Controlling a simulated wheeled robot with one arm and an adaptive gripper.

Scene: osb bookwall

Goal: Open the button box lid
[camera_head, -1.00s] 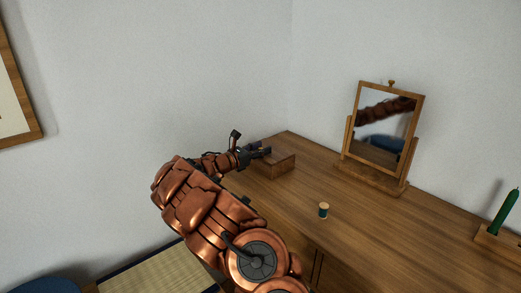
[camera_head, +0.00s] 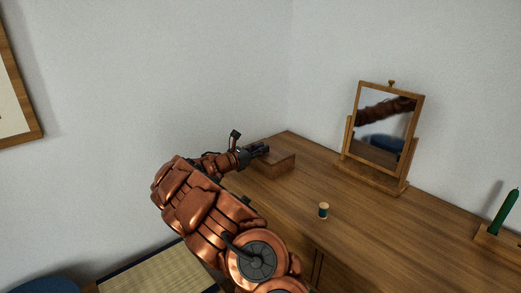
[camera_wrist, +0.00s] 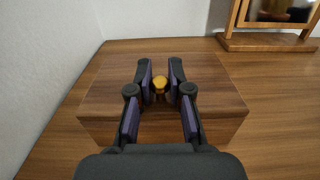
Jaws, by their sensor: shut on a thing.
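The button box (camera_head: 278,169) is a low brown wooden box on the desk near the wall corner. In the wrist view its lid (camera_wrist: 210,88) lies flat and looks closed, with a round yellow knob (camera_wrist: 160,83) on top. My gripper (camera_wrist: 160,86) is over the lid, its two purple-padded fingers on either side of the knob and shut on it. In the head view my gripper (camera_head: 262,150) is at the top of the box, and my arm hides the box's left part.
A framed mirror (camera_head: 385,125) stands on the desk behind and right of the box. A green-and-tan spool (camera_head: 323,210) stands nearer the front. A green candle (camera_head: 506,212) is in a wooden holder at far right. The wall (camera_wrist: 60,60) is close at the box's left.

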